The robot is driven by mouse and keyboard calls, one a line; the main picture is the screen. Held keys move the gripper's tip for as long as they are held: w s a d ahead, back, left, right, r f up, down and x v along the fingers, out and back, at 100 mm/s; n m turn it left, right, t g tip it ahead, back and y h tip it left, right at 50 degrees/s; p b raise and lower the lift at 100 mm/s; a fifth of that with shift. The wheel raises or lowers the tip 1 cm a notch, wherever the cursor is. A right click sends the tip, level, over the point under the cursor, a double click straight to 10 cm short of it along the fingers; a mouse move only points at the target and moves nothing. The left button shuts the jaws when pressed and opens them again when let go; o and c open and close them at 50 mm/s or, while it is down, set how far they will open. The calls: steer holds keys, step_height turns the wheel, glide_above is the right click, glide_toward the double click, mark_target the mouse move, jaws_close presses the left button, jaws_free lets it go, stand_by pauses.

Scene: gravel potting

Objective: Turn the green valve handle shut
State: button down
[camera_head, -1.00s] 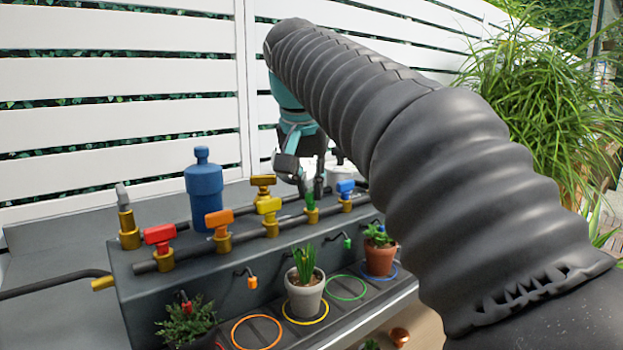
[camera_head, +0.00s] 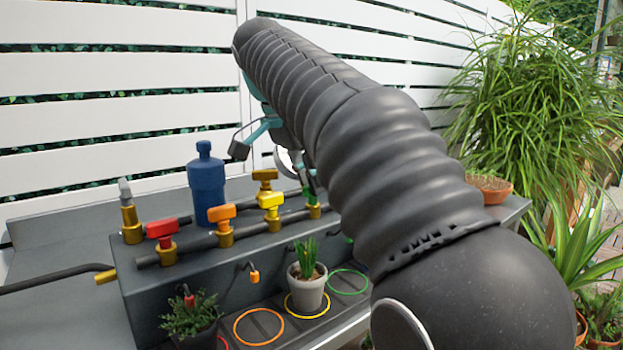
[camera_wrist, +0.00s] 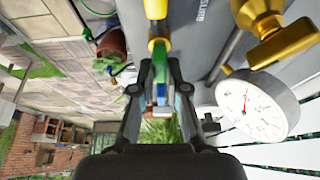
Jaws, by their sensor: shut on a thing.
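The green valve handle (camera_wrist: 159,58) is between the fingers of my gripper (camera_wrist: 160,76) in the wrist view, and the gripper is shut on it. In the head view only a small part of the green handle (camera_head: 308,190) shows on its brass valve (camera_head: 314,211), next to my arm. My arm hides most of the gripper there. The handle's exact angle to the pipe is hard to tell, as the fingers cover part of it.
A yellow handle (camera_head: 270,201) stands just left of the green one, with orange (camera_head: 222,213) and red (camera_head: 161,229) handles further left. A white gauge (camera_wrist: 258,105) is close beside the gripper. A blue bottle (camera_head: 206,185) stands behind. Potted plants (camera_head: 307,278) stand in front.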

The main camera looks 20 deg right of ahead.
stand_by(0.5)
steer(key=c, duration=1.2)
jaws_free()
steer(key=shift+a+r, duration=0.2)
steer(key=shift+r, duration=0.2)
steer(key=s+a, duration=0.1)
steer(key=a, duration=0.2)
steer(key=s+a, duration=0.2)
steer(key=a, duration=0.2)
steer(key=s+a, duration=0.1)
steer(key=a, duration=0.3)
steer(key=shift+s+a+r, duration=0.15)
steer(key=shift+s, duration=0.1)
